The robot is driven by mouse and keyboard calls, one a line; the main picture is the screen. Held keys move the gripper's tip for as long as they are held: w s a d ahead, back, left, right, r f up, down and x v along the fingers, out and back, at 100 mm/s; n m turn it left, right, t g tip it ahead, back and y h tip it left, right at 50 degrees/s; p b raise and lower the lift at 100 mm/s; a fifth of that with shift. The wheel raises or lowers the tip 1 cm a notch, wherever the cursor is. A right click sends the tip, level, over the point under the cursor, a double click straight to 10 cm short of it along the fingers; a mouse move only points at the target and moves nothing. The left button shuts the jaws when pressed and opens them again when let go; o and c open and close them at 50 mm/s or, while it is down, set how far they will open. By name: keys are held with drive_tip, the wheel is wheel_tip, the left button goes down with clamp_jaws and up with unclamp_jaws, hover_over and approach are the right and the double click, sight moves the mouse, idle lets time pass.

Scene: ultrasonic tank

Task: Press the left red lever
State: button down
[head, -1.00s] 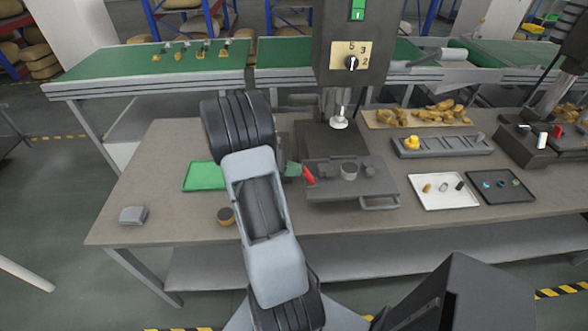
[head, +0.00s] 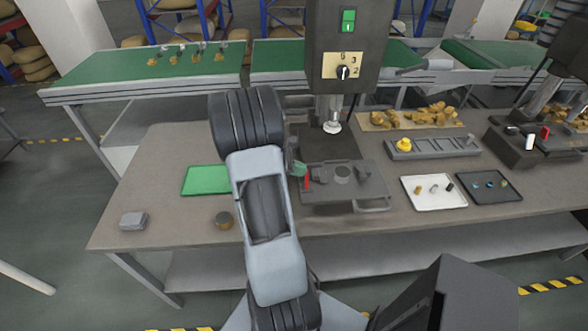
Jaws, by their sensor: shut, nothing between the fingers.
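The left red lever (head: 307,181) is at the left end of the dark clamp plate under the press on the workbench. It looks near upright in the picture. A second red lever (head: 546,132) is on the machine at the far right. My arm comes up from the bottom and hides most of my gripper. Only a greenish tip, which seems to be my gripper (head: 298,168), shows past the arm, shut and just left of the left red lever. I cannot tell whether it touches the lever.
The press column (head: 345,45), with a green switch and a knob, stands above the dark plate. A green mat (head: 204,180) lies left of my arm. A white tray (head: 432,204) and a dark tray (head: 483,198) with small parts lie to the right.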

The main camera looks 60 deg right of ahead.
drive_tip(key=shift+s+d+r, duration=0.15)
drive_tip(key=shift+s+d, duration=0.2)
drive_tip(key=shift+s, duration=0.15)
drive_tip(key=shift+r, duration=0.2)
drive_tip(key=shift+r+p, duration=0.65)
drive_tip(key=shift+p, duration=0.1)
drive_tip(key=w+a+r, duration=0.2)
drive_tip(key=r, duration=0.3)
drive_tip(key=w+a+r, duration=0.1)
drive_tip(key=w+r, duration=0.2)
drive_tip(key=r, duration=0.3)
drive_tip(key=shift+w+a+r, duration=0.15)
drive_tip(key=shift+a+r, duration=0.05)
drive_tip(key=shift+a, duration=0.15)
